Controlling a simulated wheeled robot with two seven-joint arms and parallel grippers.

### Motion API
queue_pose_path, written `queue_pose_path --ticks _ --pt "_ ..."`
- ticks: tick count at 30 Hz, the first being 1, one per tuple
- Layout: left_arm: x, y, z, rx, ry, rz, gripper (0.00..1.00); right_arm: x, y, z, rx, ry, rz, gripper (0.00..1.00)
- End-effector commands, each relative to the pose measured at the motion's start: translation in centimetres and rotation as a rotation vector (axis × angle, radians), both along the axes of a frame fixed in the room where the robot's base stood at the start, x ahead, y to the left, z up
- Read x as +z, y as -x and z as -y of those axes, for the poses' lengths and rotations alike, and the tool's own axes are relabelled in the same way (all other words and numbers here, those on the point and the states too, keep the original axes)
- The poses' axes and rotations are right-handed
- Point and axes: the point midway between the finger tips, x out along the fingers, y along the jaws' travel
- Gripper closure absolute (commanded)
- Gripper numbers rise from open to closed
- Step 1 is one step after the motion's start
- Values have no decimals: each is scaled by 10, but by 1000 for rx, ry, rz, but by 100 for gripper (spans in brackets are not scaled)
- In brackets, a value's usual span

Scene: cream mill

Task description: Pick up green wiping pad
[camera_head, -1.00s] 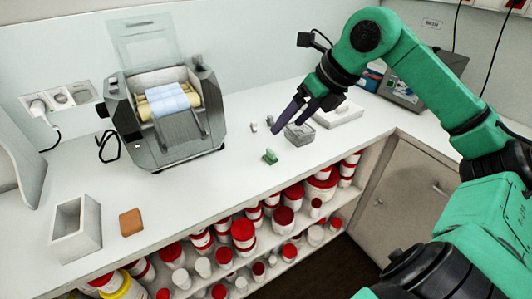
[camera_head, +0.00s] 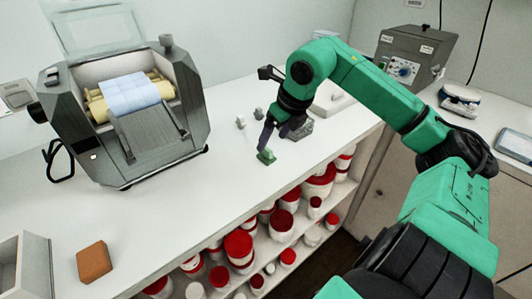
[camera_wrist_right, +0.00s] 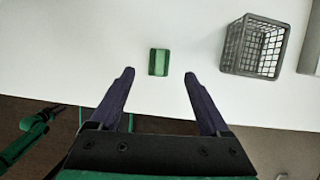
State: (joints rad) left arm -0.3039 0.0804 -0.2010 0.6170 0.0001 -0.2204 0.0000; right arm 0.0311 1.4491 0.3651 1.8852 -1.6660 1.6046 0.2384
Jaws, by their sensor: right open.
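The green wiping pad (camera_head: 266,156) lies on the white counter near its front edge. It also shows in the right wrist view (camera_wrist_right: 159,62), ahead of the fingertips and roughly centred between them. My right gripper (camera_head: 269,141) is open, with its dark purple fingers just above and beside the pad in the head view. In the right wrist view the fingers (camera_wrist_right: 159,75) are spread apart with nothing between them. I cannot tell from the head view whether a finger touches the pad.
A grey wire basket (camera_wrist_right: 254,47) stands right of the pad in the wrist view. Two small grey pieces (camera_head: 241,121) stand behind the pad. A roller mill (camera_head: 128,110) is at the left. An orange-brown block (camera_head: 94,262) lies at front left. Shelves of red-lidded jars (camera_head: 238,246) are below.

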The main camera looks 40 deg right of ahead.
Motion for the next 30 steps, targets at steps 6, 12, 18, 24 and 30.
queue_pose_path --ticks 6,12,18,24,30 --pt "21 -3 0 0 0 4 58 -22 -11 -1 0 -1 -4 20" --pt "27 -6 0 1 1 9 58 -53 -23 1 2 9 -7 20" --pt "27 -6 0 1 1 10 58 -59 -26 -1 -1 0 1 20" --pt "27 -6 0 1 1 9 58 -58 -26 -1 -1 0 1 54" --pt "27 -5 0 1 1 9 58 -58 -26 -1 0 0 2 100"
